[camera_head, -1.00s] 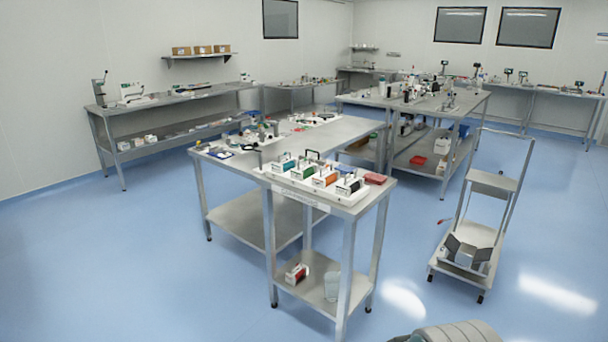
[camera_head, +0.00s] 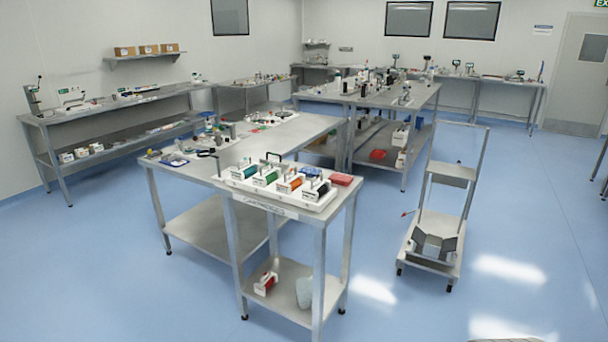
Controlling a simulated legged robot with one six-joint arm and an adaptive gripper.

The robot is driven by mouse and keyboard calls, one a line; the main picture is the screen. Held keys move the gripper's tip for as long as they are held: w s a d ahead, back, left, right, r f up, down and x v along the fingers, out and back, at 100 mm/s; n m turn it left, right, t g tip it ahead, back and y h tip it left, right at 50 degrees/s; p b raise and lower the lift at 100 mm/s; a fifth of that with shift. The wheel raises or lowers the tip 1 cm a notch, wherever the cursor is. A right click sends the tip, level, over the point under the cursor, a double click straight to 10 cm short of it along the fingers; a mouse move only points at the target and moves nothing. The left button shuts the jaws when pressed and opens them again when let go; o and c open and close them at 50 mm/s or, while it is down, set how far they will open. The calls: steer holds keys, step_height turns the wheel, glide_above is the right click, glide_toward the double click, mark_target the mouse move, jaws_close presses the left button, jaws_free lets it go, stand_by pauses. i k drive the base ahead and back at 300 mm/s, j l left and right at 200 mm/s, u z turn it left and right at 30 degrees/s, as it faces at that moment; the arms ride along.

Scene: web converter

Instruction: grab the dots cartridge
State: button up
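A row of cartridges stands in a white rack (camera_head: 232,184) at the near end of the steel table (camera_head: 222,151). From left to right they show a teal cartridge (camera_head: 243,169), a green cartridge (camera_head: 266,176), an orange cartridge (camera_head: 290,183) and a dark blue-grey one (camera_head: 316,188). Some have black handles. A red and white cartridge (camera_head: 266,283) sits on the shelf below. Their markings are too small to tell which one is the dots cartridge. My gripper is not in view; the table stands some distance ahead of me.
A red tray (camera_head: 341,179) sits beside the rack. A pale container (camera_head: 305,292) stands on the lower shelf. A steel cart (camera_head: 432,245) stands to the right. Workbenches line the back and left. The blue floor (camera_head: 110,270) is clear in front and at left.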

mark_target(265, 177)
steer(key=i+j+z, duration=0.4)
steer(key=j, duration=0.25)
steer(key=i+j+z, duration=0.15)
steer(key=j, duration=0.25)
steer(key=i+j+z, duration=0.2)
steer(key=j, duration=0.2)
steer(key=i+j, duration=0.15)
steer(key=j, duration=0.2)
steer(key=i+j, duration=0.15)
steer(key=j, duration=0.25)
steer(key=i+j, duration=0.15)
steer(key=j, duration=0.2)
steer(key=i+j+z, duration=0.1)
steer(key=j, duration=0.3)
steer(key=i+j, duration=0.2)
steer(key=j, duration=0.15)
steer(key=i+j, duration=0.15)
steer(key=j, duration=0.25)
steer(key=i+j, duration=0.15)
steer(key=j, duration=0.2)
steer(key=z, duration=0.05)
